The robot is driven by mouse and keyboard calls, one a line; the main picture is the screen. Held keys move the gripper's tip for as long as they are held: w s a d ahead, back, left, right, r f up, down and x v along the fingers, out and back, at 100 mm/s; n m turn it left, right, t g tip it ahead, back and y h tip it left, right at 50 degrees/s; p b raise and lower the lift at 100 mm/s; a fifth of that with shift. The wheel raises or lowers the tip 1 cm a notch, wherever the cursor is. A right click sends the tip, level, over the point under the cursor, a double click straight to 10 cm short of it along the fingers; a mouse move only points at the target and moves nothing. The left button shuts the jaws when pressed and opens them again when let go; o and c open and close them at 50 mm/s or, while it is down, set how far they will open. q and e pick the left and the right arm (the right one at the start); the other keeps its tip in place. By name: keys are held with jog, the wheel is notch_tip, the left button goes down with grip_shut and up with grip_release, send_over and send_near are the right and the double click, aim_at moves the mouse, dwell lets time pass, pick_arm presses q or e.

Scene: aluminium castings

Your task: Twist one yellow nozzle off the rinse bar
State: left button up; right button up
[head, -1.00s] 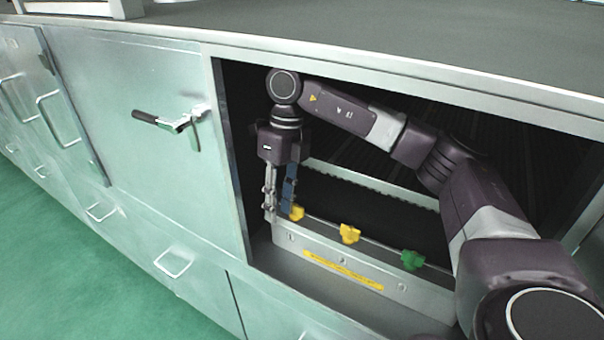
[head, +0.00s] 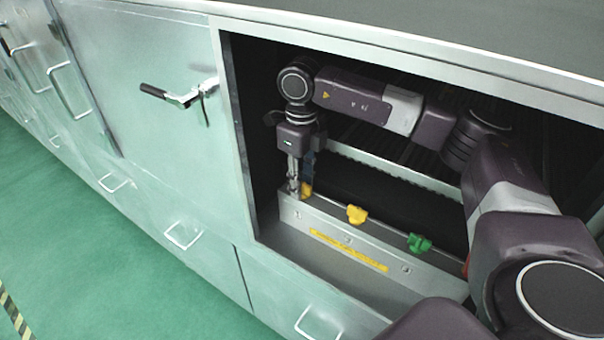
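The rinse bar (head: 385,232) runs across the front of the open cabinet bay, above a pale panel with a yellow label strip. A yellow nozzle (head: 306,190) sits at its left end, partly hidden by my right gripper. A second yellow nozzle (head: 356,214) stands free near the middle, and a green nozzle (head: 419,243) is further right. My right gripper (head: 300,188) points down at the left yellow nozzle, its fingertips at nozzle height. One finger covers the other in part, so its grip is unclear. My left gripper is out of view.
The bay's left frame post (head: 243,150) is close to my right gripper. A toothed metal rail (head: 390,168) lies behind the bar. A small red part (head: 466,266) shows beside my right arm. A closed door with a lever handle (head: 182,97) is at left.

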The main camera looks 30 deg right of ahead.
jog(key=c, duration=0.7)
grip_shut()
jog(key=n, duration=0.2)
jog(key=shift+n+b, duration=0.3)
jog(key=shift+b, duration=0.05)
jog(key=n, duration=0.3)
jog(key=shift+a+n, duration=0.1)
jog(key=shift+n, duration=0.2)
jog(key=shift+s+n, duration=0.1)
jog(key=shift+n, duration=0.2)
